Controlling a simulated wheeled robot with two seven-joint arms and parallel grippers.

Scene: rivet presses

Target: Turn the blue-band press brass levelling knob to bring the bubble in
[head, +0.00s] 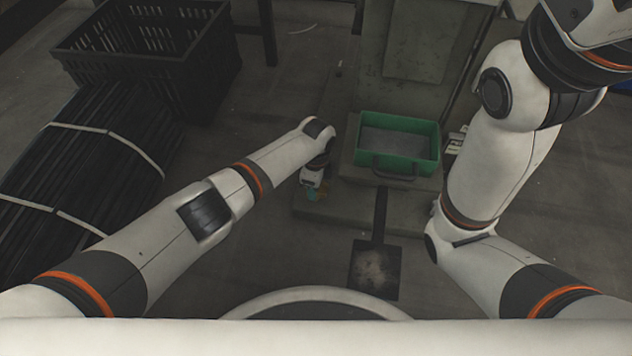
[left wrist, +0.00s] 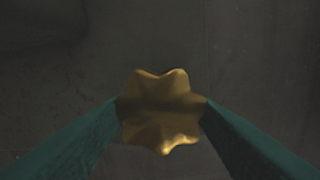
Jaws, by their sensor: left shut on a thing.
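The brass levelling knob (left wrist: 162,128) is a lobed, star-shaped knob in the middle of the left wrist view. The two green fingers of my left gripper (left wrist: 162,108) close on it from both sides and touch its edges. In the head view my left gripper (head: 314,192) is low beside the grey press base, and a small brass spot shows at its fingertips. My right arm comes in at the right, but its gripper is out of the picture. The blue band and the bubble do not show in either view.
A green bin (head: 398,145) with a dark handle sits on the press base to the right of my left gripper. A foot pedal (head: 374,270) lies on the floor in front. A black crate (head: 150,50) and a bundle of dark bars (head: 85,165) are at the left.

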